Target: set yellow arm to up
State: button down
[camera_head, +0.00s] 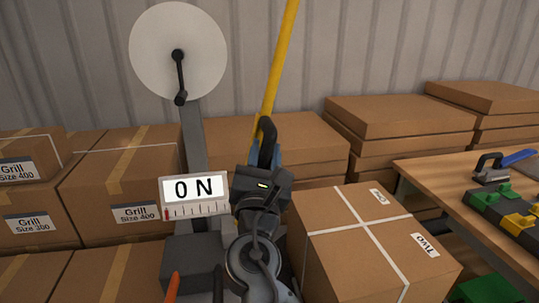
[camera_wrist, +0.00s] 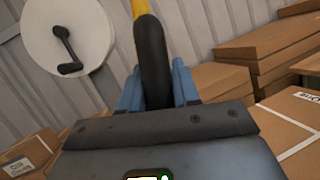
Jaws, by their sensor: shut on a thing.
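The yellow arm (camera_head: 281,70) is a long bar that rises to the top edge of the head view, leaning slightly right. At its lower end is a black curved handle (camera_head: 266,132). My gripper (camera_head: 265,155) has blue fingers, one on each side of this handle, and is shut on it. In the wrist view the handle (camera_wrist: 152,55) stands between the blue fingers, and a bit of the yellow arm (camera_wrist: 141,8) shows behind it. My gripper's body hides what lies below the handle.
Cardboard boxes (camera_head: 370,240) crowd both sides. A wooden table (camera_head: 440,172) with a green and yellow device (camera_head: 505,212) is at right.

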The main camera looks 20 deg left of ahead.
jog(key=shift+a, duration=0.1)
jog(key=c, duration=0.9)
grip_release()
jog(key=b+v, duration=0.1)
jog(key=v, duration=0.7)
